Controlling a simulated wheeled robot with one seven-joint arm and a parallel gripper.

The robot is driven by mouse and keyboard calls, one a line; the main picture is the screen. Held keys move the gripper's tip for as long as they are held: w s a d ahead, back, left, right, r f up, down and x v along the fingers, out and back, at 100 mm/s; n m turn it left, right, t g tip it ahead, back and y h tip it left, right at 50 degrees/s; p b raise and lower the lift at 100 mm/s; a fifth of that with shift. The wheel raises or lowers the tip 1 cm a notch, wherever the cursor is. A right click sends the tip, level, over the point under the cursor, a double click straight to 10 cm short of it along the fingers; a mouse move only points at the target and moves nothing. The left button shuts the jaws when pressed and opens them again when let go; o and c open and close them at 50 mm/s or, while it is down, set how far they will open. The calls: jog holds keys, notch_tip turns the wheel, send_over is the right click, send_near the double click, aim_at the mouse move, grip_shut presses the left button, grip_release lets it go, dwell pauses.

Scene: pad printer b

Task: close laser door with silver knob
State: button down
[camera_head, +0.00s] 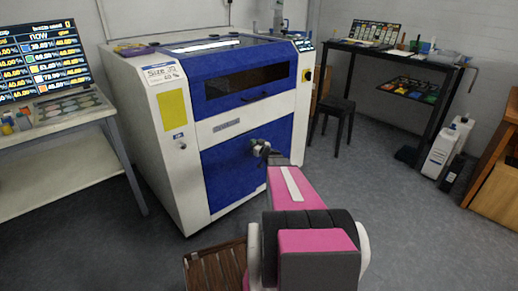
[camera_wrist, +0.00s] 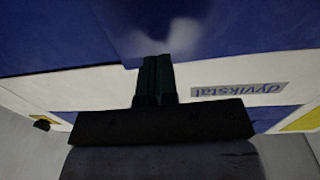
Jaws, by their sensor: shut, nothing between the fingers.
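The laser machine (camera_head: 215,130) is a white cabinet with blue fronts. In the wrist view the gripper (camera_wrist: 155,68) points at a blue surface (camera_wrist: 215,25); contact cannot be told.
A desk with a monitor (camera_head: 42,62) stands left. A black stool (camera_head: 335,118) and dark table (camera_head: 385,50) are at the right back. A wooden slatted item (camera_head: 215,268) lies low in front. Grey floor (camera_head: 390,210) is open right of my arm.

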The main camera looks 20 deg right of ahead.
aim_at(248, 139)
jog(key=shift+x, duration=1.45)
jog(key=shift+x, duration=1)
jog(key=shift+s, duration=0.1)
jog(key=shift+d, duration=0.15)
